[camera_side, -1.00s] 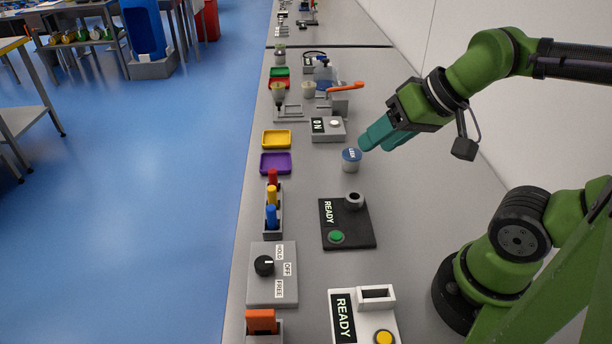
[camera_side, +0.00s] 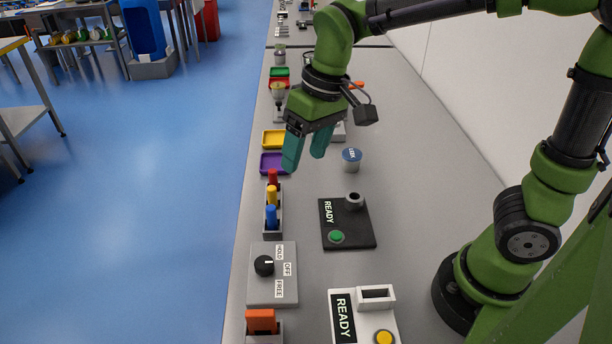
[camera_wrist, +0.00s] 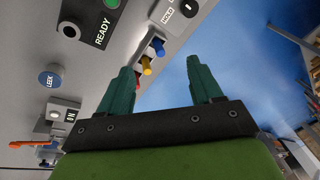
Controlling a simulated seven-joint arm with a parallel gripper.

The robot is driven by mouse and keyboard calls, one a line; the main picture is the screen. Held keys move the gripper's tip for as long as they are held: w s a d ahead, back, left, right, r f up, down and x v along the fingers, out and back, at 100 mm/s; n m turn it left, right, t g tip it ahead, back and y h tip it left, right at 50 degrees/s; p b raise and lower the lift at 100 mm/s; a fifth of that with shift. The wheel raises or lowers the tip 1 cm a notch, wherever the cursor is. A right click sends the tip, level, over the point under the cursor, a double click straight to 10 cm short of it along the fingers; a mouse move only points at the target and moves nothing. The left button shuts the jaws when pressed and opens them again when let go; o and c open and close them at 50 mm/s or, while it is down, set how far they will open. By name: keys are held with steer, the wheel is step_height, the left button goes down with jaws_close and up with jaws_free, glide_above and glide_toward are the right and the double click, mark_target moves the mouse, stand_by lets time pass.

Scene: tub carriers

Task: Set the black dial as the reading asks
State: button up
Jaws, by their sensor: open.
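The black dial (camera_side: 264,265) sits on a grey box (camera_side: 260,291) near the front left of the bench. Its white mark points right, towards the OFF label; HOLD is above and FREE below. In the wrist view the dial (camera_wrist: 191,6) is cut by the top edge. Two dark displays read READY, one on the black panel (camera_side: 328,212) and one on the white box (camera_side: 343,317). A small display on a box reads ON in the wrist view (camera_wrist: 71,116). My gripper (camera_side: 304,160) is open and empty, above the bench behind the dial box.
A rack (camera_side: 279,218) with red, yellow and blue pegs stands between my gripper and the dial box. A blue-lidded jar (camera_side: 351,160) stands to the right. Purple (camera_side: 265,170) and yellow (camera_side: 267,139) trays lie behind. An orange-topped block (camera_side: 261,322) is in front.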

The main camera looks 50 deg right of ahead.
mark_target(266, 263)
steer(key=shift+w+a+f+n+g+h, duration=1)
steer(key=shift+w+a+n+g, duration=0.55)
steer(key=shift+a, duration=2.05)
steer(key=shift+w+a+f+n+g+h, duration=1.05)
steer(key=shift+w+a, duration=0.55)
steer(key=shift+a, duration=1.95)
steer(key=shift+n, duration=0.3)
steer(key=x, duration=1.6)
steer(key=shift+s+d, duration=0.15)
steer(key=shift+s, duration=0.15)
steer(key=c, duration=1.1)
steer(key=shift+o, duration=0.2)
